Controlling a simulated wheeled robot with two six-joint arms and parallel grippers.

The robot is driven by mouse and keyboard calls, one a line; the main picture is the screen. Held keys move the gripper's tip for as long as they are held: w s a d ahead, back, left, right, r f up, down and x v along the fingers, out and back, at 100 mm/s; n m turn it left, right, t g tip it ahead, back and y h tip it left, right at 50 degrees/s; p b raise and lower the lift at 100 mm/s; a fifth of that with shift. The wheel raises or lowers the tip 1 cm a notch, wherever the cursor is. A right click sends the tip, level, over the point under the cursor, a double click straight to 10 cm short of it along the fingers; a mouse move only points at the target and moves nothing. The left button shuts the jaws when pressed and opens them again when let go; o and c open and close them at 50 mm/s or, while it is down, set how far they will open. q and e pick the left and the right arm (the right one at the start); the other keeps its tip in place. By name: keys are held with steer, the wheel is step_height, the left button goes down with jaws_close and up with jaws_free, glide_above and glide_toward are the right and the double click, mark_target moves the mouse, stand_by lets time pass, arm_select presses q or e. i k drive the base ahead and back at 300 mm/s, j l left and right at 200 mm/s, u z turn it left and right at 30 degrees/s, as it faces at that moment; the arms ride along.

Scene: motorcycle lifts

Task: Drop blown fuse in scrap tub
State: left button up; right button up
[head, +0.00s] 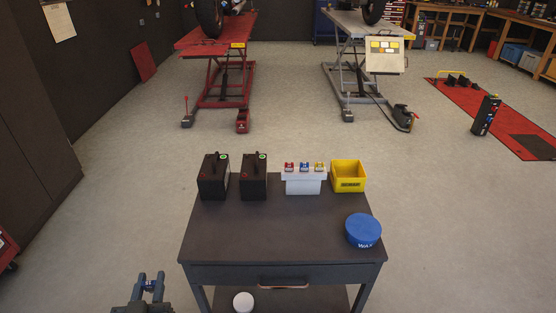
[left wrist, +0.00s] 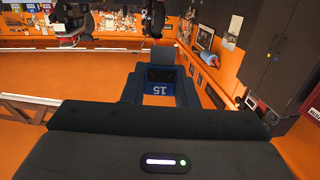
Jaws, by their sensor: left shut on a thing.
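My left gripper (head: 150,284) is low at the left front of the dark cart in the head view, apart from it. In the left wrist view its fingers (left wrist: 160,86) are shut on a blue fuse (left wrist: 158,88) marked 15. Whether the fuse is blown cannot be seen. A yellow open tub (head: 349,186) with a dark label stands at the back right of the cart top; its label is too small to read. My right gripper is not in view.
The cart top (head: 270,232) holds two black batteries (head: 213,180), a white holder (head: 304,183) with red, blue and yellow fuses, and a blue wax tin (head: 363,231). The middle and front left of the top are clear. Motorcycle lifts (head: 216,42) stand far behind.

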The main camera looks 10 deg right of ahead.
mark_target(347, 176)
steer(key=z, duration=0.8)
steer(key=i+l+u, duration=0.2)
steer(key=i+l, duration=0.25)
steer(key=l, duration=0.15)
steer(key=i+l+u, duration=0.1)
steer(key=l, duration=0.25)
steer(key=i+l+u, duration=0.1)
steer(key=i+l, duration=0.15)
steer(key=i+l+u, duration=0.1)
steer(key=l, duration=0.35)
steer(key=i, duration=0.1)
